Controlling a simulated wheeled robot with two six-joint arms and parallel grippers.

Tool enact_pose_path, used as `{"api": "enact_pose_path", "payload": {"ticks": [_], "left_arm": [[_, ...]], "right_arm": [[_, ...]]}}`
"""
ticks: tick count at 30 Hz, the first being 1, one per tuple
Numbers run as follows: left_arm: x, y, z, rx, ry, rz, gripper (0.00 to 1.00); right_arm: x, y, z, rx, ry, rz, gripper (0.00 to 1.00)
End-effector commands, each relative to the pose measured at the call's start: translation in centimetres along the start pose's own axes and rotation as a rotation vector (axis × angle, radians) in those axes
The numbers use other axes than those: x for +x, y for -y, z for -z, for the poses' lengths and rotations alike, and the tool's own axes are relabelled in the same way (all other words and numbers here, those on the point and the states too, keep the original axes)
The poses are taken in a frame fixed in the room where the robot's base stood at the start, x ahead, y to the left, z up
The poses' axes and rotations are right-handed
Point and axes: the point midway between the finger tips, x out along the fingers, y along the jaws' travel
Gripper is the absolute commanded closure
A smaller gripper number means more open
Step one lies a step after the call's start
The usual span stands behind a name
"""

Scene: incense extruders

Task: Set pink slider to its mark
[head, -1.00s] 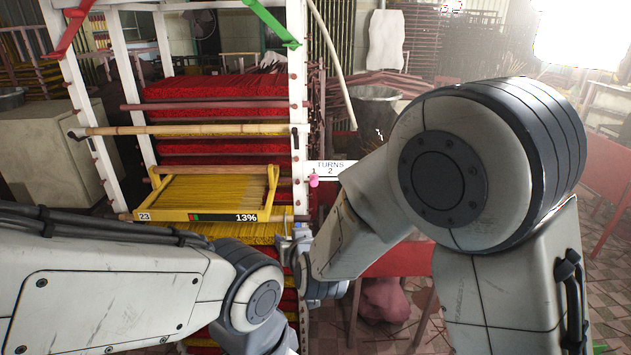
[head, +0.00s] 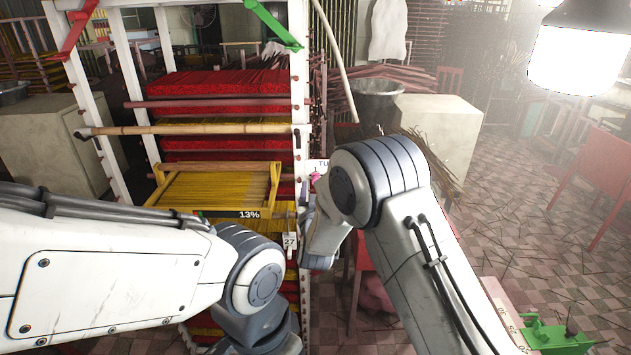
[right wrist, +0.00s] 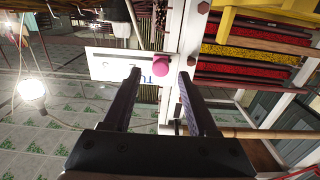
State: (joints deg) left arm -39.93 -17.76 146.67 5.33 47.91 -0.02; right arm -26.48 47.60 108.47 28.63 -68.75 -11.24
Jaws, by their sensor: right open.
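The pink slider is a small round knob (head: 315,176) at the white card lettered "TURNS" on the right post of the rack; my right arm partly covers the card (head: 318,165). In the right wrist view the pink knob (right wrist: 160,65) shows at the edge of the white card (right wrist: 118,68), beside the white post. My right gripper (right wrist: 158,75) is open, its fingertips to either side of the knob in the picture; I cannot tell how far beyond them it lies. The target mark cannot be made out. My left arm comes in from the left, its gripper hidden.
The white rack (head: 298,130) holds red and yellow incense bundles. A yellow tray (head: 215,190) reads 13%, and a bamboo pole (head: 190,129) crosses above it. A tag (head: 289,241) reads 27. A green device with a numbered scale (head: 555,338) is at the lower right.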

Motion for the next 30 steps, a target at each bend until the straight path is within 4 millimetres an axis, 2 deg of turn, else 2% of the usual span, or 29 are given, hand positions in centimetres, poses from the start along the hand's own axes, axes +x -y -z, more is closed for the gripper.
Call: {"api": "enact_pose_path", "payload": {"ticks": [6, 14, 16, 19, 30], "left_arm": [[-0.6, 0.0, 0.0, 0.000, 0.000, 0.000, 0.18], [-0.5, 0.0, 0.0, 0.000, 0.000, 0.000, 0.18], [-0.5, 0.0, 0.0, 0.000, 0.000, 0.000, 0.18], [-0.5, 0.0, 0.0, 0.000, 0.000, 0.000, 0.18], [-0.5, 0.0, 0.0, 0.000, 0.000, 0.000, 0.18]], "right_arm": [[1.7, 0.0, 0.1, 0.001, 0.000, 0.000, 0.41], [1.8, 0.0, 0.0, 0.000, 0.001, 0.001, 0.41], [1.8, 0.0, 0.0, 0.000, 0.001, 0.001, 0.60], [1.8, 0.0, 0.0, 0.000, 0.001, 0.001, 0.99], [1.7, 0.0, 0.0, 0.001, 0.000, 0.001, 1.00]]}}
